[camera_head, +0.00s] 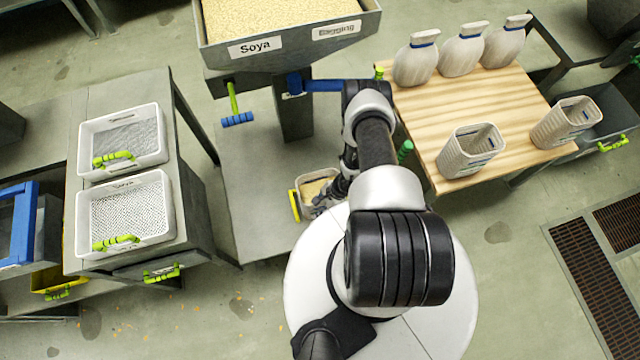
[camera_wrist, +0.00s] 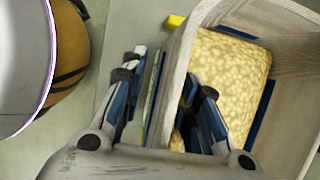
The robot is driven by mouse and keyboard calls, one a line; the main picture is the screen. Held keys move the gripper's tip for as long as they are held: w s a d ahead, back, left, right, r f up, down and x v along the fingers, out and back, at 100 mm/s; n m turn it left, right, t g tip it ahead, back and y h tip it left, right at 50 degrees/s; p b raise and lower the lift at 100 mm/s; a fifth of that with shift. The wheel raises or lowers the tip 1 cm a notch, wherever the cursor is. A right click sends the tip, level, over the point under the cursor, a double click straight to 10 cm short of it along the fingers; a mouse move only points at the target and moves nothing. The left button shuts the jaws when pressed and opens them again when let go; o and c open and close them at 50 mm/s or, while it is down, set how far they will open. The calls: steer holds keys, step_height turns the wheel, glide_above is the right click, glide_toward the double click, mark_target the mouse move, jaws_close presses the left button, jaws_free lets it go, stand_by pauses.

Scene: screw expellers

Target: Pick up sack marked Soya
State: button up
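An open-topped pale sack (camera_head: 307,182) filled with yellowish grains stands on the grey platform below the hopper marked Soya (camera_head: 280,30). Its marking is not readable. My gripper (camera_head: 326,200) is at the sack's near right side, partly hidden by my arm. In the wrist view, the sack (camera_wrist: 300,55) fills the right side. My gripper (camera_wrist: 168,100) is open there, its fingers apart on either side of the sack's near wall. One finger is outside the wall and the other is inside over the grains. Finger contact with the wall cannot be told.
A wooden table (camera_head: 440,105) at right holds several closed and open sacks. White trays (camera_head: 125,210) with green handles sit on the grey bench at left. The hopper's blue-handled lever (camera_head: 236,119) and blue bar (camera_head: 320,86) are near my arm.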

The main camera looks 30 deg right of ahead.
steer(key=shift+c, duration=0.3)
jaws_close()
stand_by(0.3)
stand_by(0.8)
